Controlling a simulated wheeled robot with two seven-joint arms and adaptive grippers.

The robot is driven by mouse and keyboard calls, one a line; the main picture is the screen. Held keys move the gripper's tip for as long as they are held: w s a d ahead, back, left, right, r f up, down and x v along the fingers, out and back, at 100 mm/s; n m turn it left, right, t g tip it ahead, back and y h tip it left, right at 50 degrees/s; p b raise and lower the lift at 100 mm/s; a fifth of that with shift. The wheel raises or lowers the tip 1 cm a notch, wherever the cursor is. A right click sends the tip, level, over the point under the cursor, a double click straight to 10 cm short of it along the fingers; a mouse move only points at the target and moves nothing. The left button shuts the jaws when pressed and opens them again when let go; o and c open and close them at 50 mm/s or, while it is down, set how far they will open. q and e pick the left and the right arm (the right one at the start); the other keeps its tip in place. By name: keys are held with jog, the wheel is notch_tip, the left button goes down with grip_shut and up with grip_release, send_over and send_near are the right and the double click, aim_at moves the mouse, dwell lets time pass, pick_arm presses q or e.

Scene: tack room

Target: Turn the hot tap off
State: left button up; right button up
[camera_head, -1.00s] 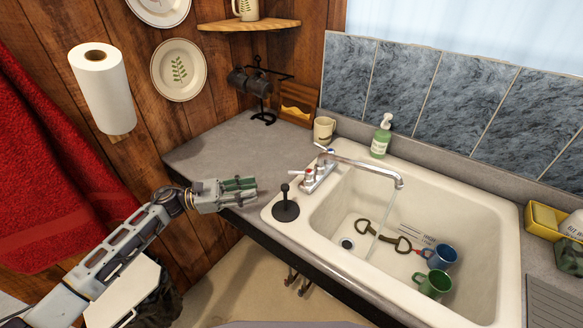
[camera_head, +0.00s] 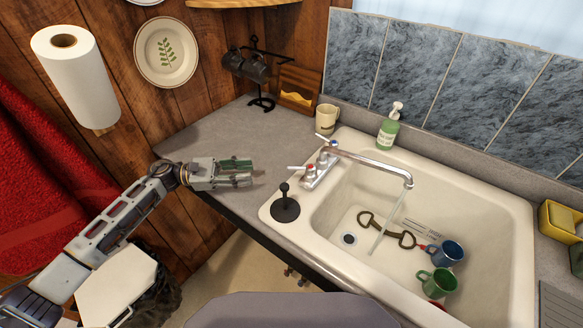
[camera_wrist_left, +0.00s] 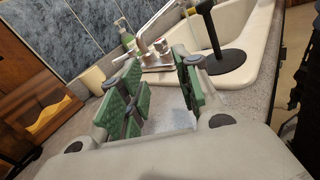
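The chrome mixer tap (camera_head: 365,163) stands at the back left corner of the white sink. A thin stream of water (camera_head: 381,232) runs from its spout into the basin. The hot tap (camera_head: 309,171), marked red, is the nearer handle; the cold one (camera_head: 331,146), marked blue, is behind it. My left gripper (camera_head: 252,172) is over the grey counter, left of the tap and apart from it. In the left wrist view its green-padded fingers (camera_wrist_left: 160,95) are spread with nothing between them, and the tap (camera_wrist_left: 152,55) is beyond them. My right gripper is out of view.
A black plunger (camera_head: 285,208) stands on the sink's front left rim, near my left gripper. A beige mug (camera_head: 326,119) and a green soap bottle (camera_head: 388,132) stand behind the tap. Blue and green mugs (camera_head: 438,282) lie in the sink (camera_head: 500,235). The counter left of the tap is clear.

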pick_arm(q)
jog(key=shift+w, duration=0.1)
jog(key=shift+d, duration=0.7)
jog(key=p, duration=0.2)
send_near(292, 167)
jog(key=d, duration=0.2)
jog(key=shift+w+d+f, duration=0.25)
jog(key=shift+d, duration=0.1)
jog(key=shift+w+d+f+p, duration=0.15)
jog(key=shift+d+p, duration=0.4)
jog(key=shift+d, duration=1.25)
jog(key=shift+w+d+r+p, duration=0.15)
jog(key=shift+d+p, duration=0.4)
jog(key=shift+d, duration=1.25)
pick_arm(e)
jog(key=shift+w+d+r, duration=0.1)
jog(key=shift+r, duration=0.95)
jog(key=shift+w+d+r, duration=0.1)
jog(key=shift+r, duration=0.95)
pick_arm(q)
jog(key=shift+f, duration=0.1)
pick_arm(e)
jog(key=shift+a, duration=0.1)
pick_arm(q)
grip_shut()
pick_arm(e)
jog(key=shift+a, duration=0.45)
